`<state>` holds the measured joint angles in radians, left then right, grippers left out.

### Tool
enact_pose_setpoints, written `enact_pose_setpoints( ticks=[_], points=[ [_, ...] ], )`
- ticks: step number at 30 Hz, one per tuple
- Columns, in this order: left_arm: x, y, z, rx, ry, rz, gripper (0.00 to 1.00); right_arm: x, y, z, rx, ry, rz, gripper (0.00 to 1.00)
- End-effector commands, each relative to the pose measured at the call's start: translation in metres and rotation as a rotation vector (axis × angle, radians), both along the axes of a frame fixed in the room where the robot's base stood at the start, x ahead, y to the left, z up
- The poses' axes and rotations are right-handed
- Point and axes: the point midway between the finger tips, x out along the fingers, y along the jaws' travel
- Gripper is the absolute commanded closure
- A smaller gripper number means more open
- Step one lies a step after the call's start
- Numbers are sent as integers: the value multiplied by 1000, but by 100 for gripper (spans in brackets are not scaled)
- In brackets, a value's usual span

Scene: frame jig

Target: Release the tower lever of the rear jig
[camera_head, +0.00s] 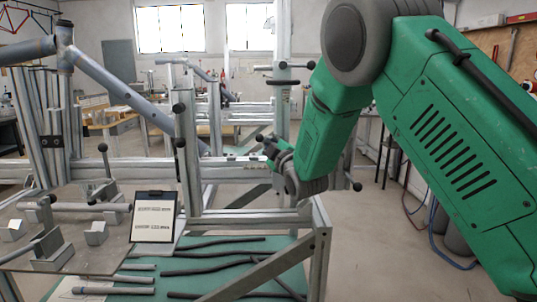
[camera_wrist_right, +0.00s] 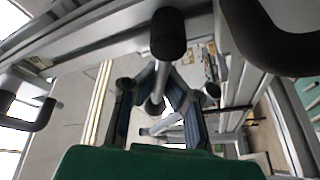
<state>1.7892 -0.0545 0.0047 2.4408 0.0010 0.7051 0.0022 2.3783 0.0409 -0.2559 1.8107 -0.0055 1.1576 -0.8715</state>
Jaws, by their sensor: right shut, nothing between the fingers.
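My right gripper (camera_head: 270,147) is shut and empty. In the head view it is at the middle, beside the rear jig's horizontal rail (camera_head: 240,172), at the end of my green arm. The rear jig's upright tower (camera_head: 281,45) rises behind it and carries black-knobbed levers (camera_head: 290,66). I cannot tell which of them is the tower lever. In the right wrist view the shut fingers (camera_wrist_right: 160,88) are at the middle, and a large black knob (camera_wrist_right: 168,35) shows close beyond them. Whether they touch it is unclear. My left gripper is not in view.
Grey frame tubes (camera_head: 120,88) cross the left side. A clipboard (camera_head: 155,217) stands near the front jig plate (camera_head: 95,250). Dark tubes (camera_head: 210,268) lie on a green shelf below. Open floor (camera_head: 385,240) lies to the right. More rails and black handles (camera_wrist_right: 38,115) surround the right wrist.

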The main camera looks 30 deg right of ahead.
Motion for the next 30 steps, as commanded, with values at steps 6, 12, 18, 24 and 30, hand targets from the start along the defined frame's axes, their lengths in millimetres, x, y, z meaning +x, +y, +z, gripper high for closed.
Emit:
enact_pose_setpoints(
  ticks=[6,12,18,24,30],
  points=[
    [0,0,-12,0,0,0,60,-3,2,6,156,-97,13,100],
    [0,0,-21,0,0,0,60,-6,-4,12,290,-181,12,100],
    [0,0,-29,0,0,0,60,-10,-10,18,421,-262,10,100],
    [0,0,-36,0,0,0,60,-14,-17,21,543,-338,7,100],
    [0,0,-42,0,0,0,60,-18,-24,23,650,-406,4,100]
  ],
)
